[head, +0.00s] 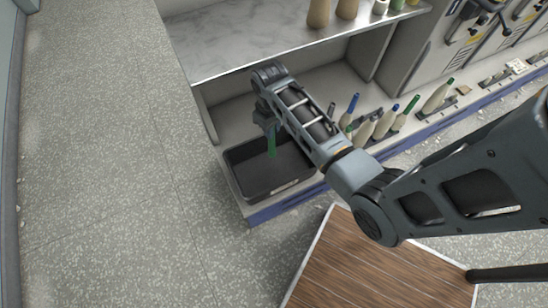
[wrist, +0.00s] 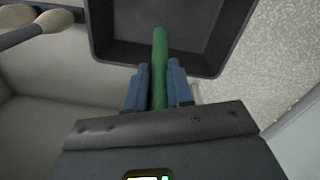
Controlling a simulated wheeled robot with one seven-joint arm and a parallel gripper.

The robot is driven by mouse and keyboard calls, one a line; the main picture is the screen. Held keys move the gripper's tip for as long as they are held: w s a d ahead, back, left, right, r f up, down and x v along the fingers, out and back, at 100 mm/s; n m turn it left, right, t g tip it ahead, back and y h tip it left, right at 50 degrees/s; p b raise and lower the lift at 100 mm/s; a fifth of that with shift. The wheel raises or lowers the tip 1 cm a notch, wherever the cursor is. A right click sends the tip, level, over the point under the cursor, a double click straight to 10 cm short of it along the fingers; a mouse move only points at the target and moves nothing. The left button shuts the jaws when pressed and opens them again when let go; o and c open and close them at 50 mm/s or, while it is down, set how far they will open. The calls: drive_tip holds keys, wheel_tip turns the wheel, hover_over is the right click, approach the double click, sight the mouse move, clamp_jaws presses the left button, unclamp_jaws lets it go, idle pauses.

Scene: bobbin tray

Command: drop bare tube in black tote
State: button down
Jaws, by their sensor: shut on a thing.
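A bare green tube (wrist: 159,62) is held between the two blue fingers of my gripper (wrist: 158,85) in the wrist view. In the head view the green tube (head: 272,142) points down over the black tote (head: 243,183), below my gripper (head: 268,122). The tote is open at the top and looks empty where I can see into it. In the wrist view the tote (wrist: 120,52) lies beyond the tube's far end, which overlaps its inside. I cannot tell the exact height of the tube's tip above the tote floor.
Several wound bobbins with blue or green tips (head: 383,122) stand in a row right of the tote. A marble shelf (head: 230,42) with bobbins on it overhangs behind. A wooden-topped surface (head: 370,265) is in front. Open speckled floor (head: 100,150) lies left.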

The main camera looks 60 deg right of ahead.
drive_tip(key=shift+f+b, duration=1.85)
drive_tip(key=shift+f, duration=0.35)
drive_tip(key=c, duration=0.9)
unclamp_jaws()
drive_tip(key=shift+r+p, duration=0.35)
drive_tip(key=shift+r, duration=3.6)
drive_tip(key=shift+s, duration=0.1)
